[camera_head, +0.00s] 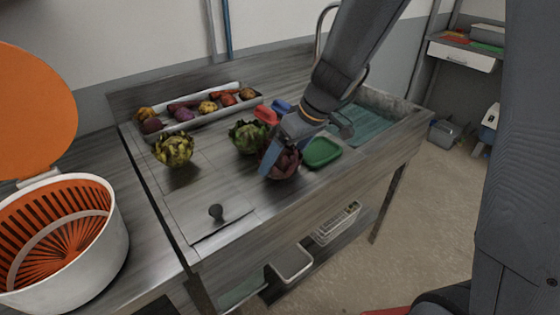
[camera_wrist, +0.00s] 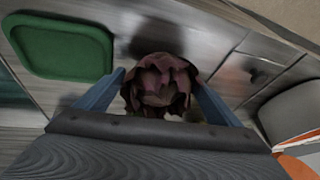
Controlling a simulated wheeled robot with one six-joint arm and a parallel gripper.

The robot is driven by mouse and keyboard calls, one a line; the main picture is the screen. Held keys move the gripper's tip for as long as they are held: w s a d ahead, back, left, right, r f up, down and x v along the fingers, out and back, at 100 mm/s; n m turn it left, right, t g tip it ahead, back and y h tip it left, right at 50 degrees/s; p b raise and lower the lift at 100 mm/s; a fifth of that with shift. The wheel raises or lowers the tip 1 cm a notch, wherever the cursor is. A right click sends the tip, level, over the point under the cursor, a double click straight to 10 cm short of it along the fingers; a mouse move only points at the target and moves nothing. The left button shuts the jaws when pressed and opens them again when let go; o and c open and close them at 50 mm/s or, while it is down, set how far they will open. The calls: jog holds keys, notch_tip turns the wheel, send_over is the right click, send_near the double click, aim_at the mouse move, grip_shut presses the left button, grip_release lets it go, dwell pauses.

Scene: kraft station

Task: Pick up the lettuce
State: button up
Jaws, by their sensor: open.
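A dark red-purple leafy head of lettuce (camera_head: 285,168) sits on the metal counter, partly hidden behind my gripper (camera_head: 273,158) in the head view. In the wrist view the purple head (camera_wrist: 160,85) lies between the two blue fingers of my gripper (camera_wrist: 158,78), one finger on each side. The fingers are open; I cannot tell whether they touch the leaves. A green leafy head (camera_head: 247,137) stands just left of my gripper, and a yellow-green leafy head (camera_head: 174,148) stands farther left.
A green tray (camera_head: 322,152) lies close to the right of the purple head. Red and blue containers (camera_head: 266,115) are behind it. A long tray of vegetables (camera_head: 181,125) is at the back. A white and orange spinner (camera_head: 90,255) stands at left. The counter's front left is mostly clear.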

jog(key=shift+a+f, duration=0.1)
jog(key=shift+f, duration=0.15)
jog(key=shift+c, duration=0.3)
jog(key=c, duration=1.1)
jog(key=shift+r, duration=0.1)
notch_tip(320, 180, up, 10)
jog(key=shift+f+b, duration=0.1)
jog(key=shift+b, duration=0.35)
